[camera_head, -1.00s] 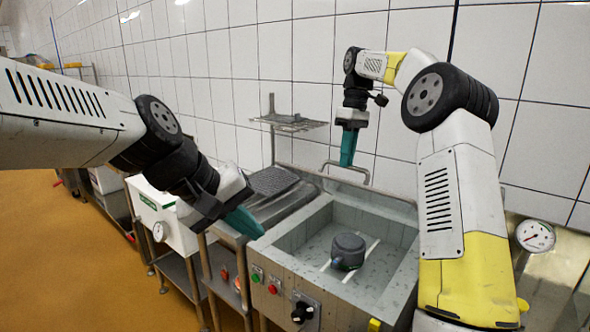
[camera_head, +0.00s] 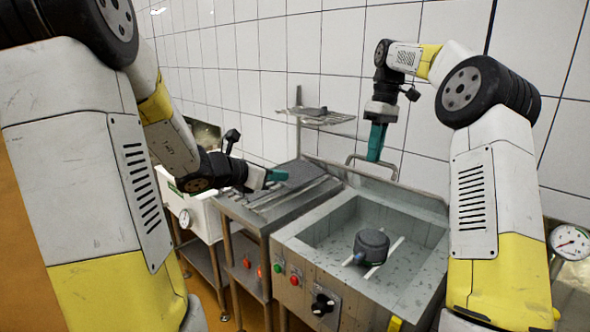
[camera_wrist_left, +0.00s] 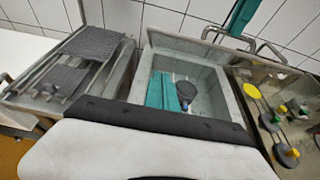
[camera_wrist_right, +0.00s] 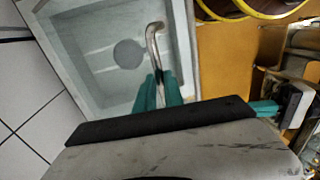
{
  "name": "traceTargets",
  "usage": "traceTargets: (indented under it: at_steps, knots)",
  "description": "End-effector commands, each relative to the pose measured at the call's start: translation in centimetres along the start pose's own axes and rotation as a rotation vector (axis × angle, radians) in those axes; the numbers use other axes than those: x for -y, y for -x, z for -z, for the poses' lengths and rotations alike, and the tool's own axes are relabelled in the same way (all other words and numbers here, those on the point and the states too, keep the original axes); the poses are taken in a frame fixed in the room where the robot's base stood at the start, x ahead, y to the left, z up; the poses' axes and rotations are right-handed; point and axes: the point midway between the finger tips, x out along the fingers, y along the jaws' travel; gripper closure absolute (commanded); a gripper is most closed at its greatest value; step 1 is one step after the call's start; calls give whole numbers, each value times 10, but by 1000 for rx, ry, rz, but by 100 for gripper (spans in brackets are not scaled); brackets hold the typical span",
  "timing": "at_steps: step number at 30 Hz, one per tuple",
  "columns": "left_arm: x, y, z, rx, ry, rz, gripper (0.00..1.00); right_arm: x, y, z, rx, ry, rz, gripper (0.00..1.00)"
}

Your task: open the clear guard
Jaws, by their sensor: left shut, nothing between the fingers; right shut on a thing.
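The clear guard (camera_head: 400,190) shows as a thin pale panel raised along the back edge of the grey basin (camera_head: 300,250); its exact angle is hard to tell. It also shows in the left wrist view (camera_wrist_left: 190,47). Its metal handle (camera_head: 352,158) stands above the panel. My right gripper (camera_head: 375,157) points down from above and is shut on the handle; the bent bar (camera_wrist_right: 152,42) passes between its teal fingers in the right wrist view. My left gripper (camera_head: 277,175) is shut and empty, left of the basin over the draining surface.
A dark round lidded mould (camera_head: 371,245) sits in the basin on pale rails. Buttons and a black knob (camera_head: 323,304) are on the basin's front. A dark ribbed mat (camera_head: 300,172) lies on the steel stand at left. A wire shelf (camera_head: 325,117) stands behind. A gauge (camera_head: 571,242) is at right.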

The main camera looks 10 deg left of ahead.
Motion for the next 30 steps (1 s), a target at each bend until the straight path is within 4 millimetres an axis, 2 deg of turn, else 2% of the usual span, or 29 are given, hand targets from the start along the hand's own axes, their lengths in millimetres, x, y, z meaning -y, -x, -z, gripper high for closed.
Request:
traceTargets:
  at_steps: [1, 14, 18, 21, 30]
  knots:
    - [1, -7, 0, 0, 1, 3, 100, -10, -4, -4, 5, -16, -14, 100]
    - [3, -94, 0, -1, -4, 6, 100, -10, -4, -4, 5, -16, -14, 100]
    - [2, -99, -23, 4, -8, 3, 100, -10, -4, -4, 5, -16, -14, 100]
    - [2, -101, -33, 2, -7, 3, 100, -10, -4, -4, 5, -15, -14, 100]
    - [2, -103, -39, 0, -5, 3, 100, -10, -4, -4, 5, -16, -14, 100]
